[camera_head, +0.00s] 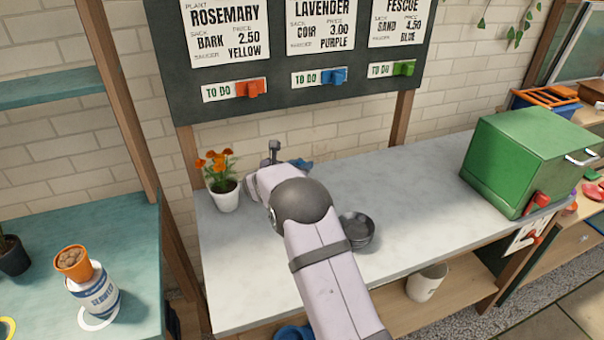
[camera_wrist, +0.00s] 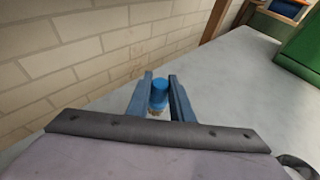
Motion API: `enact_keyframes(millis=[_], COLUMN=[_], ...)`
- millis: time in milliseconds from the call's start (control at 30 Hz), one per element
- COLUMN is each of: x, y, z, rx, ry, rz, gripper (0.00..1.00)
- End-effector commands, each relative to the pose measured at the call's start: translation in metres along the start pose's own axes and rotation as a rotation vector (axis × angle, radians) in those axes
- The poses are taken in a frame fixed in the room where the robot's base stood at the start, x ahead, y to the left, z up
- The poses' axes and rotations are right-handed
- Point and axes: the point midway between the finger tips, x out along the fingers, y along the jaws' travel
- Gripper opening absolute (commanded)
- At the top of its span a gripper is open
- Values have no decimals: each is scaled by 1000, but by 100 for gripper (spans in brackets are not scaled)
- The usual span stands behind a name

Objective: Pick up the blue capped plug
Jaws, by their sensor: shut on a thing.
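The blue capped plug (camera_wrist: 159,90) shows in the wrist view between the two fingers of my gripper (camera_wrist: 160,88). Its blue cap is on top, and a small brownish part shows below it. My gripper is shut on the plug, above or at the grey bench top; I cannot tell whether the plug touches the bench. In the head view my arm hides most of the gripper and the plug, and only a bit of blue shows behind the wrist at the back of the bench.
A white pot of orange flowers (camera_head: 224,190) stands left of my arm. A dark bowl (camera_head: 357,230) sits just right of it. A green box (camera_head: 525,160) stands at the bench's right end. A dark sign board (camera_head: 290,95) hangs behind. The bench's right-middle (camera_head: 420,180) is clear.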

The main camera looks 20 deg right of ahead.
Motion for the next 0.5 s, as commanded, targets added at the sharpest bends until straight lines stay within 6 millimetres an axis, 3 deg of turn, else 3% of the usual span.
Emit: enact_keyframes(millis=[300,500], x=[-20,-25], y=[0,0], z=[48,60], rx=[3,0], ry=[-2,0], rz=[1,0], gripper=[0,0])
